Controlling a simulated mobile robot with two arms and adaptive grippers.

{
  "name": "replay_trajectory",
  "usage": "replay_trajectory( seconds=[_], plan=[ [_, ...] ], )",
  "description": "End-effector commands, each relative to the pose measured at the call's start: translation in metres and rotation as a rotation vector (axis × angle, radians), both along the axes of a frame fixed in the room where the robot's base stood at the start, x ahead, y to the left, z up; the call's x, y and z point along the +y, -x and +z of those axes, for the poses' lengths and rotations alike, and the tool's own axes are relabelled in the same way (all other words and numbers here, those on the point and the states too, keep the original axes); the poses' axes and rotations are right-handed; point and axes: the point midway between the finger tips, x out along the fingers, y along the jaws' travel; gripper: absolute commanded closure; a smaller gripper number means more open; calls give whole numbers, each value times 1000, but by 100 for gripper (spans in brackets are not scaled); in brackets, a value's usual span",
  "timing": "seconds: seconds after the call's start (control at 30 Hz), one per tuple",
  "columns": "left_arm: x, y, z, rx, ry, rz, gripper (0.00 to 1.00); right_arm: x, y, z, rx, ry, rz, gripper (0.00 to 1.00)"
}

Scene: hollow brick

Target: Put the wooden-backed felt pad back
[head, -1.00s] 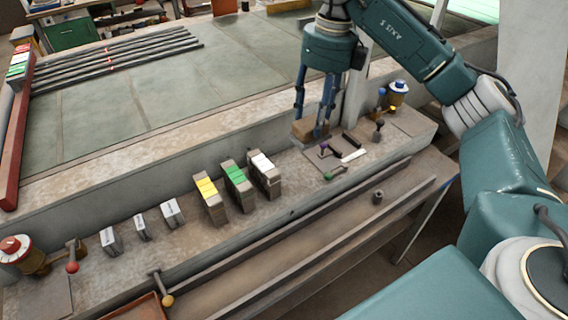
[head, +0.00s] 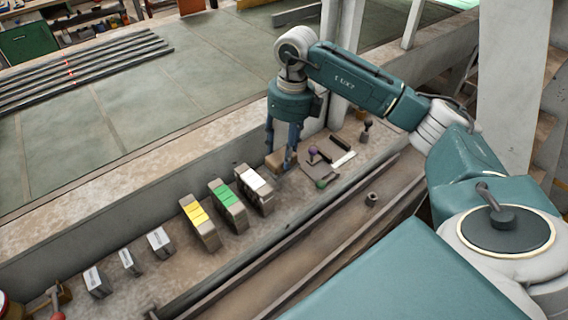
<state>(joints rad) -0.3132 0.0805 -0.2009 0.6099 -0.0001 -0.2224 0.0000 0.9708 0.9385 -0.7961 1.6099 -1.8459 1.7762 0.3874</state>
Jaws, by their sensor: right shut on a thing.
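My right gripper (head: 281,158) points down and is shut on a tan wooden block (head: 274,161), which looks like the wooden-backed felt pad. The fingers cover part of the pad, and its felt face cannot be made out. The pad is low over the stone ledge (head: 150,238), just behind and right of the white-labelled block (head: 257,178). I cannot tell whether it touches the ledge. My left gripper is not in view.
Left of the white-labelled block stand a green-labelled block (head: 222,191), a yellow-labelled block (head: 195,211) and several small grey blocks (head: 159,239). Close on the right is a dark plate (head: 322,168) with small tools. A nut (head: 371,199) lies in the front trough.

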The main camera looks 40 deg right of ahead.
Motion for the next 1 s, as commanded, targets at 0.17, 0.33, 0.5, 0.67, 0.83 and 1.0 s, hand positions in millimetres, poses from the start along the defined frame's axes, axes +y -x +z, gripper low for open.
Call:
replay_trajectory(
  seconds=[0.17,0.33,0.5,0.67,0.83,1.0],
  plan=[
    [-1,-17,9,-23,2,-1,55,1,0,-23,0,-1,1,87],
    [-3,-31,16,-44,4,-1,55,1,1,-40,3,-1,1,87],
    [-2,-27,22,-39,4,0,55,1,1,-64,2,-1,0,87],
    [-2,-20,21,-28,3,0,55,0,0,-71,-2,0,1,87],
    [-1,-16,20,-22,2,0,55,0,0,-71,-2,0,1,87],
    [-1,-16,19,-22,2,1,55,0,0,-72,-1,0,1,38]
  ],
)
